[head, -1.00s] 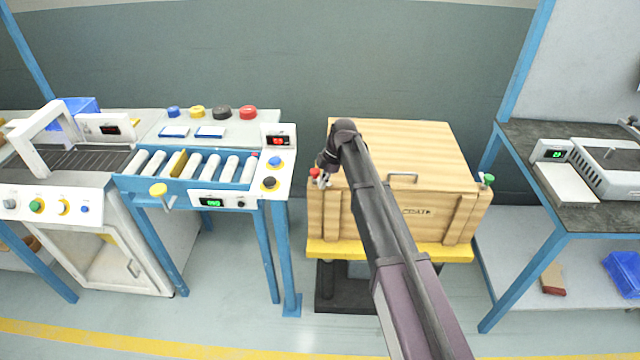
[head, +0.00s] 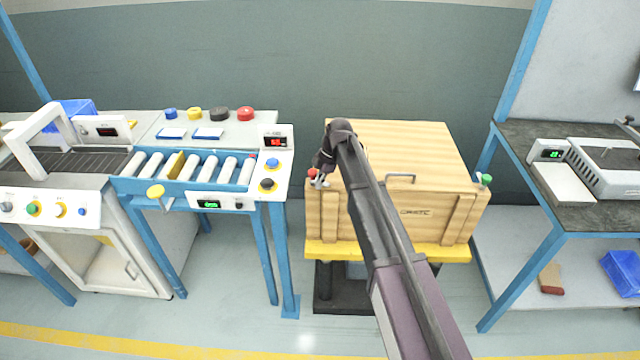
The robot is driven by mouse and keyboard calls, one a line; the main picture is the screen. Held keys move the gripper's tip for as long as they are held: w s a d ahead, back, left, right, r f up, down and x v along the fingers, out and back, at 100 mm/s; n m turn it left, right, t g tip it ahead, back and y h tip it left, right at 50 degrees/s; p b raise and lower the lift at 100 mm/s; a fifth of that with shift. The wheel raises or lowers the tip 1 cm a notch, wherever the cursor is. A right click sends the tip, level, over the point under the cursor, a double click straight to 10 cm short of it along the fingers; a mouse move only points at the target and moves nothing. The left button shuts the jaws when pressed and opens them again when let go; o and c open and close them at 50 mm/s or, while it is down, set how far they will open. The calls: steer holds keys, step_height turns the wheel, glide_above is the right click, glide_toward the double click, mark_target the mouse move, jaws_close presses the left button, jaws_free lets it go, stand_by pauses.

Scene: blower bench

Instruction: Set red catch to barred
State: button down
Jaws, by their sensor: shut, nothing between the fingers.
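The red catch (head: 311,173) is a small red knob at the upper left front corner of the wooden crate (head: 440,205). My gripper (head: 319,183) is at that corner, right beside the red catch. Its fingers look closed and hold nothing. Whether they touch the catch is too small to tell. My arm covers part of the crate's front and lid. A green catch (head: 486,180) sits at the crate's right front corner.
The crate stands on a yellow platform (head: 440,253). A blue-framed roller conveyor (head: 205,168) with buttons and displays is to the left. A dark-topped bench (head: 530,135) with a scale is to the right. Floor in front is clear.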

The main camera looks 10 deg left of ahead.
steer(key=shift+w+a, duration=0.1)
steer(key=shift+a, duration=0.3)
stand_by(0.3)
step_height(320, 180, up, 9)
steer(key=p, duration=0.9)
steer(key=shift+s+a+r, duration=0.15)
steer(key=shift+s+r, duration=0.05)
steer(key=shift+s, duration=0.1)
stand_by(0.6)
